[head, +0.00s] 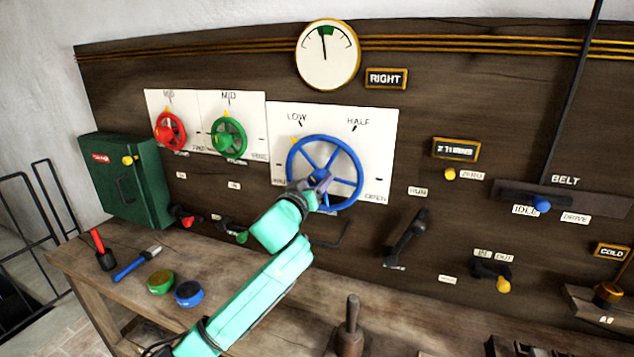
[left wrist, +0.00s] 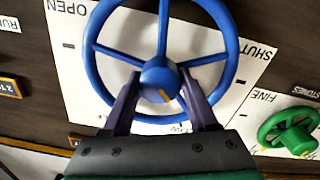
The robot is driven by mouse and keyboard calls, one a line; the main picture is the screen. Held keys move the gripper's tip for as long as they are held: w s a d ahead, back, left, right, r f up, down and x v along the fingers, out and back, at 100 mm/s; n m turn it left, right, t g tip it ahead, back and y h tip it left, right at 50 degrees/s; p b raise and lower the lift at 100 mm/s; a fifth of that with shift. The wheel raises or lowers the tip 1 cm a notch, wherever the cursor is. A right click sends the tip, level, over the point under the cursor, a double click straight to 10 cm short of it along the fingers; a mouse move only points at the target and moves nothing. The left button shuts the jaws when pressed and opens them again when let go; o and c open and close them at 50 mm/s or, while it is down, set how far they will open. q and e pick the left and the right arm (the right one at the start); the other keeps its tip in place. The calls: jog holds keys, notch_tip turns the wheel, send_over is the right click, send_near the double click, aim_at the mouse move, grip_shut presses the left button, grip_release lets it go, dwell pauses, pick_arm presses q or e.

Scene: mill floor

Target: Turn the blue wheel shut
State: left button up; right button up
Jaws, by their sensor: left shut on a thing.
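The blue wheel (head: 357,160) is mounted on a white plate (head: 381,130) on the dark wooden wall. The plate reads LOW and HALF at the top and OPEN at lower right; a yellow mark sits at the wheel's upper left, near LOW. My left gripper (head: 319,184) is at the wheel's middle. In the left wrist view its two fingers (left wrist: 160,84) are shut on either side of the blue hub (left wrist: 157,72), which bears a yellow mark. There the plate reads SHUT on the right and OPEN on the left. My right gripper is not in view.
Left of it are a green wheel (head: 229,138), a red wheel (head: 171,132) and a green box (head: 125,180). A black lever (head: 408,238) is to the right, a gauge (head: 328,54) above. Loose tools and round tins lie on the bench (head: 90,262) below.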

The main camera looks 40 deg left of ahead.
pick_arm(q)
jog(key=n+p, duration=0.1)
jog(key=n, duration=0.2)
jog(key=shift+r+n, duration=0.1)
jog(key=shift+n, duration=0.3)
jog(key=n+p, duration=0.2)
jog(key=n, duration=0.3)
jog(key=shift+n, duration=0.3)
jog(key=o, duration=1.4)
jog(key=shift+c, duration=0.2)
jog(key=shift+s, duration=0.1)
